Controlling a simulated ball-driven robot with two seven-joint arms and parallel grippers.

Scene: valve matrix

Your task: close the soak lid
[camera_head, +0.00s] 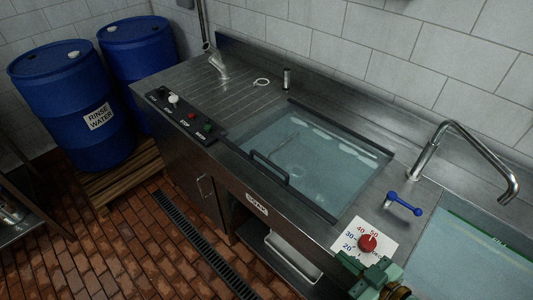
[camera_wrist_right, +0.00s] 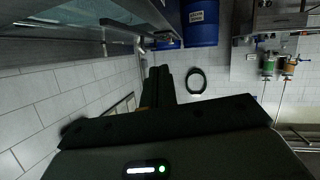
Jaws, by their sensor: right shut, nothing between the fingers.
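The soak lid (camera_head: 310,150) is a clear pane in a dark frame with a dark bar handle (camera_head: 268,166) at its front edge. In the head view it lies flat over the basin in the steel counter, and its frame appears to rest on the rim. My right gripper (camera_head: 364,270) is green in the head view, at the bottom edge, in front of the dial plate and apart from the lid. Its dark fingers (camera_wrist_right: 159,88) are together and empty in the right wrist view. My left gripper is not in view.
A red dial (camera_head: 367,243) on a white plate and a blue lever (camera_head: 404,203) are right of the lid. A bent tap (camera_head: 462,130) and a second basin (camera_head: 460,260) stand farther right. A control strip (camera_head: 183,115) is left. Blue barrels (camera_head: 75,95) stand beyond.

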